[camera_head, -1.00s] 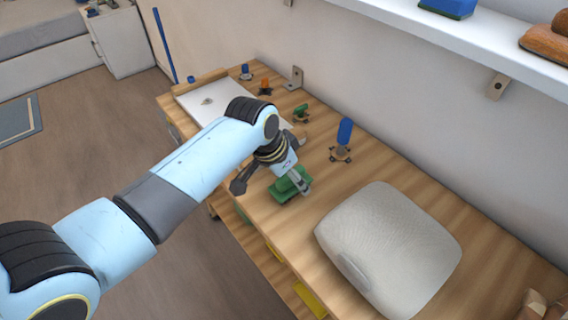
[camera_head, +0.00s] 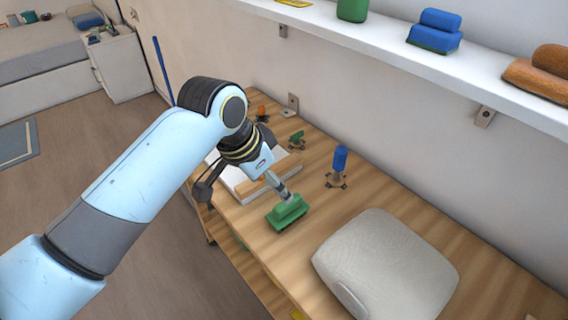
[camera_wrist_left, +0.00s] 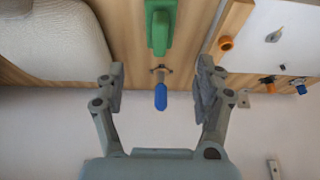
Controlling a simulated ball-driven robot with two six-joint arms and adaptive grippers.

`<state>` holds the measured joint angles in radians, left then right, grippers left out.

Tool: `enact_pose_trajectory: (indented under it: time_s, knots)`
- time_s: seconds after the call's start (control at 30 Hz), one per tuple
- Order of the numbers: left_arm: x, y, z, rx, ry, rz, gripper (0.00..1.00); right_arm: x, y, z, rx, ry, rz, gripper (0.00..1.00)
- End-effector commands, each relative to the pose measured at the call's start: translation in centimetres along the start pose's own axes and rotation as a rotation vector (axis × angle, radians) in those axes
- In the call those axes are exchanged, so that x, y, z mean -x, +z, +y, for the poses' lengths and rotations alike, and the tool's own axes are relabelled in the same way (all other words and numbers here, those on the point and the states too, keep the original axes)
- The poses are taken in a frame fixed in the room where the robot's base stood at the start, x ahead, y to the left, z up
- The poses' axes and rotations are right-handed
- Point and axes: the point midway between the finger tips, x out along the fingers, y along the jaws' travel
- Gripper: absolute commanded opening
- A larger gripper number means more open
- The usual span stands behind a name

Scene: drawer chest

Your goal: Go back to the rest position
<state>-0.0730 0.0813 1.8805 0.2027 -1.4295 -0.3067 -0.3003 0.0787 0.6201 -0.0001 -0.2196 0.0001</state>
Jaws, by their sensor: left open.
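My left gripper (camera_head: 281,190) hangs over the wooden chest top (camera_head: 330,215), seen end-on behind the green block-shaped object (camera_head: 288,212) in the head view. The left wrist view shows its two fingers spread apart with nothing held between them (camera_wrist_left: 161,80). In that view the green object (camera_wrist_left: 160,28) lies beyond the fingertips, and a blue-topped upright piece (camera_wrist_left: 160,96) shows between the fingers. The same blue-topped piece (camera_head: 340,163) stands on the chest top in the head view. My right gripper is in neither view.
A grey rounded cushion-like object (camera_head: 385,268) sits on the right of the chest top. A small green piece (camera_head: 297,137) and an orange piece (camera_head: 262,113) stand near the wall. A white shelf (camera_head: 440,70) runs above. My left arm covers the chest's left part.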

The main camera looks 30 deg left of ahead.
Motion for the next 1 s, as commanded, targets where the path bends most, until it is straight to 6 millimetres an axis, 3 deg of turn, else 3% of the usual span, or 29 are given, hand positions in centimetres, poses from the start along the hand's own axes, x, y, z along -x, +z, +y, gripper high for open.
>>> enact_pose_trajectory:
  time_s: [0.27,0.6,1.0]
  knots:
    - [0.3,0.7,0.1,0.007,-0.007,-0.006,0.70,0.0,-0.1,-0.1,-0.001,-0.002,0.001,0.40]
    - [6.4,9.0,1.6,0.117,-0.105,-0.063,0.70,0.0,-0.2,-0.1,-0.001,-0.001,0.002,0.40]
    - [12.9,14.8,2.9,0.223,-0.190,-0.095,0.70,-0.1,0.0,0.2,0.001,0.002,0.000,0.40]
